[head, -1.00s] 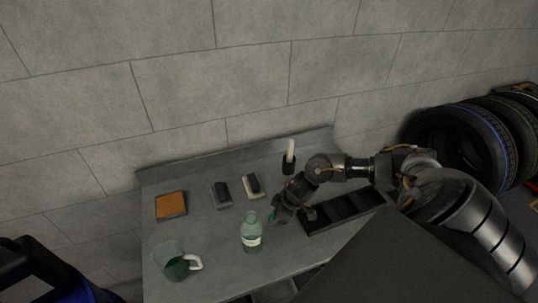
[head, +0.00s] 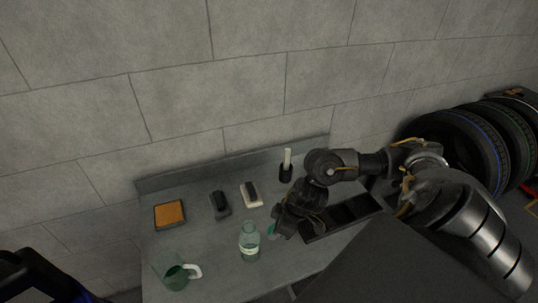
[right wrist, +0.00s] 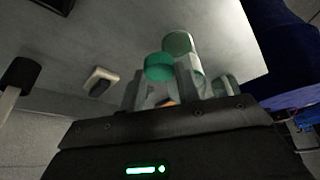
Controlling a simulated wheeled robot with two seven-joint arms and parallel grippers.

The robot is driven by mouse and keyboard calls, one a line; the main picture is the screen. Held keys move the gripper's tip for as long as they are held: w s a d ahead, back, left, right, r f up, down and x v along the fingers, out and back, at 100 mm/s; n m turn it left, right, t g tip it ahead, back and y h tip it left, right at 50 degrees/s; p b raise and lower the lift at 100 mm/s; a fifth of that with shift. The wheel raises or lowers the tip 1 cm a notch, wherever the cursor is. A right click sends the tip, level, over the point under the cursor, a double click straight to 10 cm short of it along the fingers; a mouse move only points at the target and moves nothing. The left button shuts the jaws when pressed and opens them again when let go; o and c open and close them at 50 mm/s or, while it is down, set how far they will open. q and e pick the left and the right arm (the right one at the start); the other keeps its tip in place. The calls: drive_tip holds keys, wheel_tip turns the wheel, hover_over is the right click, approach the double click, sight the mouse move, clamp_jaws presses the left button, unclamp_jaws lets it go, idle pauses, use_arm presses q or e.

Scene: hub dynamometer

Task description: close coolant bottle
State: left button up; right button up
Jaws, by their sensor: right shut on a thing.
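The clear coolant bottle (head: 249,243) with a pale label stands upright and open-necked on the grey bench. My right gripper (head: 274,228) is just to the right of the bottle's neck, apart from it in the head view. It is shut on a green cap (right wrist: 158,67), which shows between the two fingers in the right wrist view. The cap also shows as a small green spot in the head view (head: 271,230). The bottle appears behind the cap in the right wrist view (right wrist: 181,46). My left gripper is not in view.
A clear jug (head: 173,274) with green liquid and a white handle stands left of the bottle. An orange pad (head: 169,214), two small blocks (head: 220,205) (head: 251,194) and a dark holder (head: 286,172) with a white stick are behind. A black compartment tray (head: 345,214) lies right.

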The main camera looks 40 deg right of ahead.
drive_tip(key=s+a+r+p, duration=0.2)
drive_tip(key=s+a+r, duration=0.1)
drive_tip(key=s, duration=0.1)
drive_tip(key=shift+s+a, duration=0.3)
drive_tip(key=shift+w+f, duration=0.1)
